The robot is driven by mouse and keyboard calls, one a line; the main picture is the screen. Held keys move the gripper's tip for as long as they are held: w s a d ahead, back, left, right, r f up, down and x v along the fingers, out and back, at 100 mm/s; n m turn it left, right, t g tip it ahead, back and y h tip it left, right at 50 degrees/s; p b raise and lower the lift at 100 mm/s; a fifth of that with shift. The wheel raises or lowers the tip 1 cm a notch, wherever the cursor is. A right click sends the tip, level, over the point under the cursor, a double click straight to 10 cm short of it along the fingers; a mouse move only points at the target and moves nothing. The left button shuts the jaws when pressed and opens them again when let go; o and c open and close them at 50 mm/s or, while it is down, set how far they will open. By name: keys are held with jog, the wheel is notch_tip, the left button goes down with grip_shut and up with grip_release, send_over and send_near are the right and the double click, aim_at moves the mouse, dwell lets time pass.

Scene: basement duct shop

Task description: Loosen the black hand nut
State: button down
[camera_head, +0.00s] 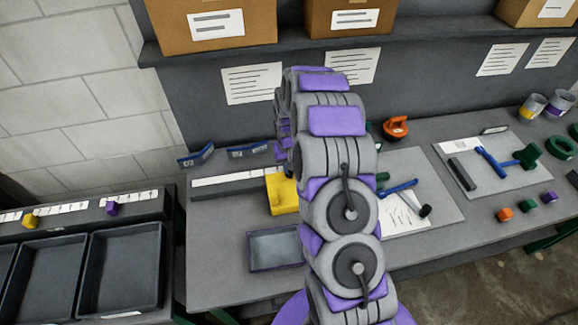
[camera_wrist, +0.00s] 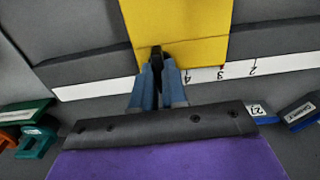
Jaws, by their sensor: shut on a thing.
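The black hand nut (camera_wrist: 156,53) shows as a small dark piece against the yellow block (camera_wrist: 190,30) in the wrist view. My gripper (camera_wrist: 157,80) is shut on it, with the two blue-grey fingers close on either side. The fingers hide much of the nut, so its shape and any thread are unclear. The yellow block also shows in the head view (camera_head: 281,192), left of my arm and partly covered by it. The nut and my gripper are hidden behind my arm there.
A white numbered scale strip (camera_wrist: 100,88) runs by the yellow block. A shallow grey tray (camera_head: 254,266) lies in front of it. An orange tool (camera_head: 396,127) and boards with tools (camera_head: 490,197) are on the right. Dark bins (camera_head: 122,232) stand left.

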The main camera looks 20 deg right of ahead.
jog(key=shift+w+r, duration=0.1)
jog(key=shift+w, duration=0.1)
jog(key=c, duration=1.2)
grip_release()
jog(key=shift+s, duration=0.1)
jog(key=shift+o, duration=0.2)
notch_tip(320, 180, up, 17)
jog(key=p, duration=0.1)
jog(key=shift+r, duration=0.15)
jog(key=s+a+r+n, duration=0.1)
jog(key=s+a+r, duration=0.5)
jog(key=s, duration=0.4)
jog(key=s+a+g+b, duration=0.1)
jog(key=s+a, duration=0.1)
jog(key=s, duration=1.3)
jog(key=s+a+n+b, duration=0.1)
jog(key=s+a+b, duration=0.1)
jog(key=s, duration=1.3)
jog(key=shift+a+r+g, duration=0.4)
jog(key=shift+a, duration=0.45)
